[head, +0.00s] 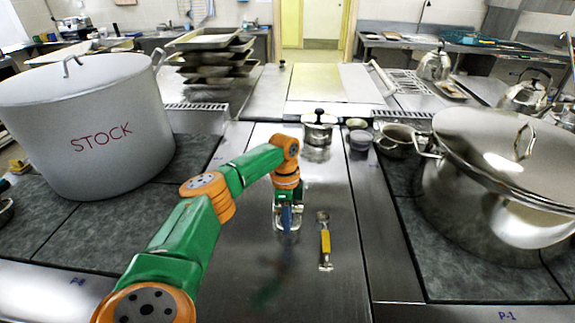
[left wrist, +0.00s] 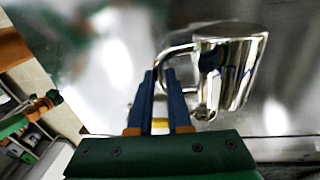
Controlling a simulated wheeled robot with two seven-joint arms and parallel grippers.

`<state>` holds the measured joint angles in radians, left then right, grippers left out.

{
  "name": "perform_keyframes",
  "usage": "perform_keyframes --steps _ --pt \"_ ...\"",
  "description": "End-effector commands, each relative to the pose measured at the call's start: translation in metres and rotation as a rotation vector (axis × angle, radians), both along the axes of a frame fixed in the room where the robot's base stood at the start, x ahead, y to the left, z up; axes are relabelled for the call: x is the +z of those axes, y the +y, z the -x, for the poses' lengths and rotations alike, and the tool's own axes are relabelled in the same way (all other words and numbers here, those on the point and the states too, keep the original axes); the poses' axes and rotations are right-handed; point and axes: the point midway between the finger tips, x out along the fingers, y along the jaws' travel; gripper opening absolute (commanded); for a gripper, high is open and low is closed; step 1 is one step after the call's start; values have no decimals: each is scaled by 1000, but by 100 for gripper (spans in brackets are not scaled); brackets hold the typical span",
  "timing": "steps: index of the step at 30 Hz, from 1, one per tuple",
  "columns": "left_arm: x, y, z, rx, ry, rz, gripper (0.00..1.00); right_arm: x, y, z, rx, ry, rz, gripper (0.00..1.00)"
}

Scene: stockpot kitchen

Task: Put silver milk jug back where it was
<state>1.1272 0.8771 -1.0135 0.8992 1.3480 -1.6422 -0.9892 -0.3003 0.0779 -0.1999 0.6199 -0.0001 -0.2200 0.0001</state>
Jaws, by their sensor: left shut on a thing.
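The silver milk jug (left wrist: 232,62) is shiny, with a loop handle on its left side in the left wrist view. My left gripper (left wrist: 158,78) has its blue fingers shut on that handle. In the head view my left gripper (head: 287,217) points down at the steel counter, and part of the jug (head: 278,222) shows behind and beside the fingers. The jug is at or just above the counter; I cannot tell whether it touches. My right gripper is not in view.
A yellow-handled tool (head: 325,242) lies just right of the jug on the steel counter (head: 340,285). A large STOCK pot (head: 95,135) stands left and a big lidded steel pot (head: 485,190) right. A small lidded pot (head: 318,130) and small bowls stand behind.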

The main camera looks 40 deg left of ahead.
Motion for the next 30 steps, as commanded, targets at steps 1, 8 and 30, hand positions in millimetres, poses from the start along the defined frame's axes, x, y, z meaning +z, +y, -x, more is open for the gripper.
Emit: perform_keyframes --steps 1,8,30 --pt "0 0 0 0 -1 1 0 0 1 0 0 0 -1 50" --pt "-2 0 0 0 -1 1 25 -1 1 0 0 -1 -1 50" --pt "61 7 -7 1 -7 3 47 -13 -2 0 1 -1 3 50"
